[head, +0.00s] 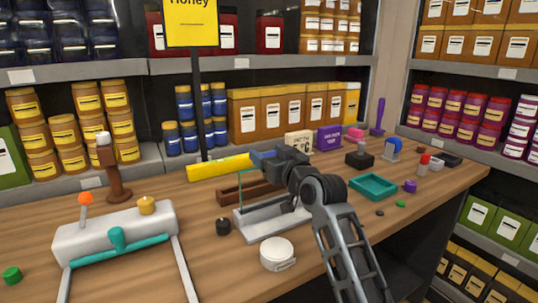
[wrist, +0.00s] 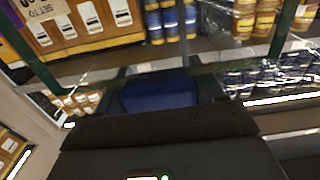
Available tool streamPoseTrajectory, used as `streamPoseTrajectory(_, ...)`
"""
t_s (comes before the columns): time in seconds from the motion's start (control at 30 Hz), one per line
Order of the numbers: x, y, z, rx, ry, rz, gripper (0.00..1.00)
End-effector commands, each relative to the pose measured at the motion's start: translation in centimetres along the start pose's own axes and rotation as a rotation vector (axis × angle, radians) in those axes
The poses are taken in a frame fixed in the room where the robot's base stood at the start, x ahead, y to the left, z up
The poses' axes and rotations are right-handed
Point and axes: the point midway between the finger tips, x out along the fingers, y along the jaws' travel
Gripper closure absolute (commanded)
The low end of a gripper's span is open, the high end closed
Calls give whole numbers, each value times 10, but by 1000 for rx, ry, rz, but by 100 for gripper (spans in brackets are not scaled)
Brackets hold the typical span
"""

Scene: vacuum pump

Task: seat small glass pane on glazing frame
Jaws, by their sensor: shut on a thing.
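The small glass pane (head: 240,190) is clear with thin green edges and stands roughly upright near the middle of the bench in the head view. In the wrist view its green edge (wrist: 285,32) crosses the top of the picture, and shelves show through it. My gripper (head: 262,156) is shut on the pane's upper edge. One blue finger pad (wrist: 160,93) shows in the wrist view. The glazing frame, apparently the pale grey base (head: 262,230), lies below the pane. My arm hides part of it. I cannot tell whether the pane touches it.
A yellow block (head: 218,167) and a brown wooden block (head: 235,195) lie behind. A white pump-like device (head: 85,232) stands left, a teal tray (head: 373,187) right.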

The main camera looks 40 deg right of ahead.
Motion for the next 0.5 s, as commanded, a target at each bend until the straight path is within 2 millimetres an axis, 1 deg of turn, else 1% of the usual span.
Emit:
streamPoseTrajectory(0.27,0,0,-2,0,3,0,100)
streamPoseTrajectory(0.5,0,0,2,0,3,0,100)
